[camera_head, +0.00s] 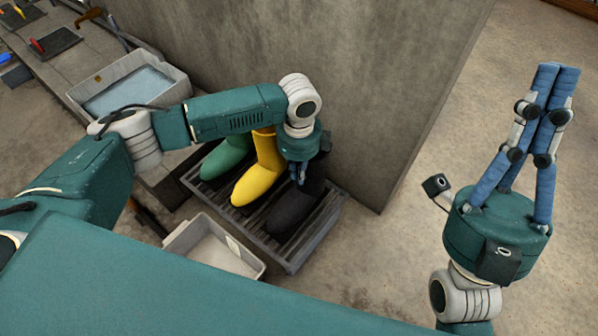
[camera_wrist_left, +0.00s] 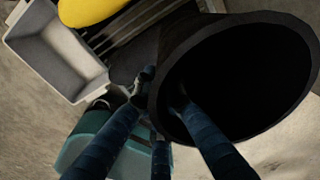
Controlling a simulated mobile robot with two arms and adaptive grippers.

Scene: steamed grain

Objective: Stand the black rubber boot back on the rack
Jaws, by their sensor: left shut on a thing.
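The black rubber boot (camera_head: 296,207) is at the right end of the slatted rack (camera_head: 318,237), toe toward the lower left like its neighbours. It looks upright; I cannot tell whether its sole rests on the slats. My left gripper (camera_head: 299,176) is shut on its shaft from above. In the left wrist view the boot's open top (camera_wrist_left: 240,80) faces the camera. There my left gripper's blue fingers (camera_wrist_left: 165,100) grip the rim, one reaching inside the opening. My right gripper (camera_head: 558,70) is raised at the right, fingertips together and empty.
A yellow boot (camera_head: 258,175) and a green boot (camera_head: 228,155) stand on the rack left of the black one. A pale bin (camera_head: 212,247) stands before the rack. A concrete wall (camera_head: 400,90) rises behind it. A basin (camera_head: 130,85) is at the left. Floor right of the rack is clear.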

